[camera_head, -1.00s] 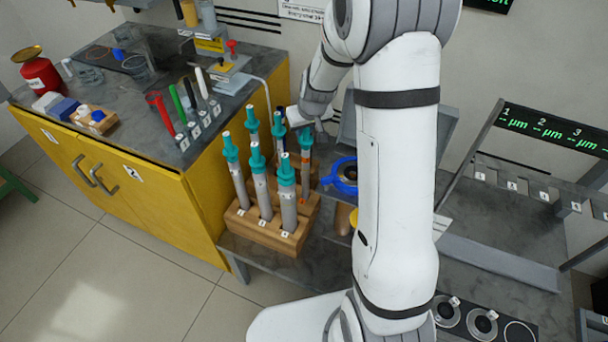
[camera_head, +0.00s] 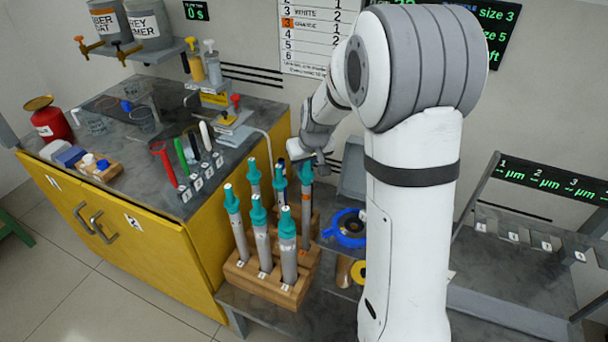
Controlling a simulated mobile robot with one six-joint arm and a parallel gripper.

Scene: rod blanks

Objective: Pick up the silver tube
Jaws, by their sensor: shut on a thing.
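Several silver tubes with teal tops stand upright in a wooden rack, among them a front right tube (camera_head: 288,258), a front middle tube (camera_head: 262,246) and a left tube (camera_head: 239,232). A back right silver tube (camera_head: 305,218) has its teal top right at my gripper (camera_head: 308,165). My gripper is shut on this tube near its top. The fingertips are small and partly hidden by the tube tops. I cannot tell whether the held tube's lower end is clear of the rack (camera_head: 258,284).
A yellow cabinet (camera_head: 150,250) with a grey top stands left of the rack and bears several coloured-handled tools. A blue ring-shaped part (camera_head: 346,228) lies right of the rack. My arm hides much of the middle. A slotted grey stand (camera_head: 520,235) is at right.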

